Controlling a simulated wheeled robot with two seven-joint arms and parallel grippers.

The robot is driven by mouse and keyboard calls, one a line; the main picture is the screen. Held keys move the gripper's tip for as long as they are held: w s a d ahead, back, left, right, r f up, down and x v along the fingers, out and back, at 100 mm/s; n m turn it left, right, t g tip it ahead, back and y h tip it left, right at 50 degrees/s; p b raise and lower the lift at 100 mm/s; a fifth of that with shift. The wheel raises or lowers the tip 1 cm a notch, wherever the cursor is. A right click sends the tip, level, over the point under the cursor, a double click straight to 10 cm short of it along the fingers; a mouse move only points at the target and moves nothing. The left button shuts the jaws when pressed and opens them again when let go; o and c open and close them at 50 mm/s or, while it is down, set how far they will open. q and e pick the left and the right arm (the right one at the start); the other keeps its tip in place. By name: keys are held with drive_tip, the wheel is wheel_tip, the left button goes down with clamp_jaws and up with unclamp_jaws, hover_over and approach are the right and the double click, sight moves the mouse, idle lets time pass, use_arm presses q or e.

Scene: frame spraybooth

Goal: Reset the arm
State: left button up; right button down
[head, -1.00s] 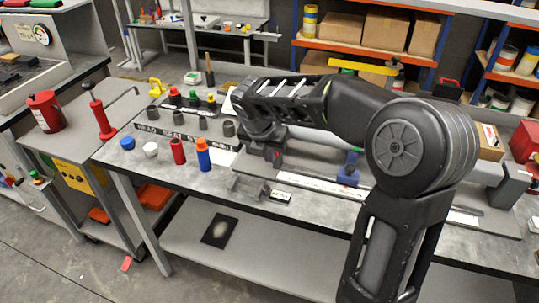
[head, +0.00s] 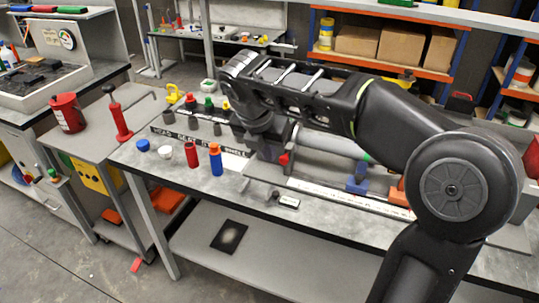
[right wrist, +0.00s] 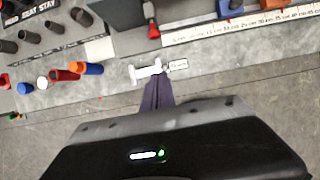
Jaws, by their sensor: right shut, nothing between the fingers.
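My right arm reaches in from the right in the head view and bends down over the workbench (head: 330,222). Its hand end hangs near the middle of the bench, and the fingertips are hidden there. In the right wrist view my right gripper (right wrist: 157,95) shows as narrow dark fingers closed together, with nothing held. My left gripper is in neither view.
A blue bottle with an orange top (head: 216,161), a red cylinder (head: 192,154), and white and blue caps stand left of my arm. A ruler strip (head: 340,194) lies right. A cart with a red can (head: 67,113) and red pump (head: 119,120) stands left.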

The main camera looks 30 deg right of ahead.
idle(0.5)
drive_tip(key=w+a+f+m+t+y, duration=0.3)
drive_tip(key=w+a+m, duration=0.3)
drive_tip(key=a, duration=0.1)
drive_tip(key=s+a+f+m+y, duration=0.1)
drive_tip(key=a+f+m+y, duration=0.1)
drive_tip(key=a+f+m, duration=0.7)
drive_tip(key=s+a+f+m+y, duration=0.1)
drive_tip(key=a+f+m+y, duration=0.4)
drive_tip(key=f, duration=0.8)
drive_tip(key=s+a+f+m+g+h, duration=0.1)
drive_tip(key=s+a+f+m+g, duration=0.1)
drive_tip(key=s+f, duration=0.8)
drive_tip(key=s+a+f+m+g+h, duration=0.1)
drive_tip(key=s+a+f+m+g, duration=0.1)
drive_tip(key=s+f, duration=0.8)
drive_tip(key=s+m+g, duration=0.1)
drive_tip(key=s+m, duration=0.1)
drive_tip(key=s, duration=0.3)
drive_tip(key=shift+a+f+m, duration=0.15)
drive_tip(key=shift+a+m, duration=0.1)
drive_tip(key=shift+m, duration=0.15)
